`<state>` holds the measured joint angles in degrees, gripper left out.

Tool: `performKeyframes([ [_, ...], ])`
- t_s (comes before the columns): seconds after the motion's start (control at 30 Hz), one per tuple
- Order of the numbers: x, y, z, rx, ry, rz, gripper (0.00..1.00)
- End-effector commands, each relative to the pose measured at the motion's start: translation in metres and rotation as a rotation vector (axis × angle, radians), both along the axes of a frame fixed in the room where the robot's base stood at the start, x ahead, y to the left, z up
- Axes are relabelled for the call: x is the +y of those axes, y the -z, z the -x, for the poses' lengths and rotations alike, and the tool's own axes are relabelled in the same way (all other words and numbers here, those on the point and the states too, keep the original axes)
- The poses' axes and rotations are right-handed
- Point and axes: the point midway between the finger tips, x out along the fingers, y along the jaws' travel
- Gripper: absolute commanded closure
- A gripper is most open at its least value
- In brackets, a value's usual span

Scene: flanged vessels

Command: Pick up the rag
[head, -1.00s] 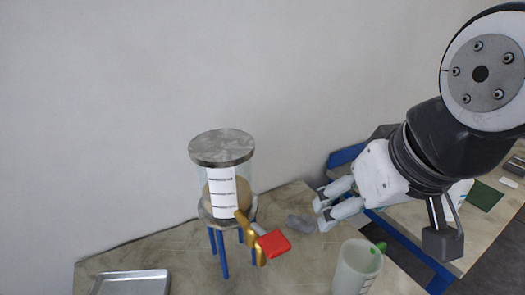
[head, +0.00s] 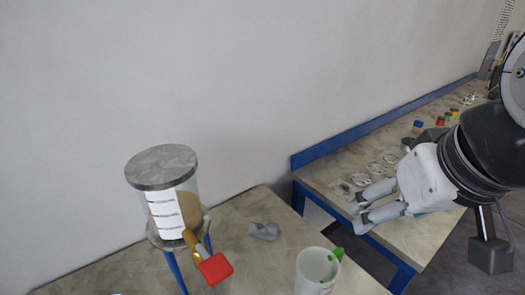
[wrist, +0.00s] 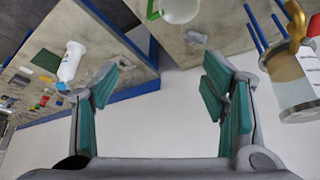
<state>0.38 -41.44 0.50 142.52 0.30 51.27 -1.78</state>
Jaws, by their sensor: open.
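The rag (head: 264,231) looks like a small grey crumpled lump lying on the near table, between the vessel and the mug. It also shows in the wrist view (wrist: 196,37), near the top, beyond my right finger. My gripper (head: 358,212) is open and empty, to the right of the rag and apart from it, in front of the second bench in the head view.
A lidded vessel (head: 165,195) on blue legs, with a red-handled valve (head: 215,268), stands left of the rag. A white mug (head: 313,274) with a green handle stands right of it. A blue-edged bench (head: 340,180) with several small items is at the right.

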Motion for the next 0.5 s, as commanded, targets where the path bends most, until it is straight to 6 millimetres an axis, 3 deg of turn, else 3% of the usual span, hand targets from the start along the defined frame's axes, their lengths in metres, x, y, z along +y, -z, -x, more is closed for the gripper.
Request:
performKeyframes([
  [0.27,0.005,0.007,-0.027,0.035,-0.091,0.049,0.33],
  [0.5,0.012,0.019,-0.063,0.082,-0.223,0.103,0.33],
])
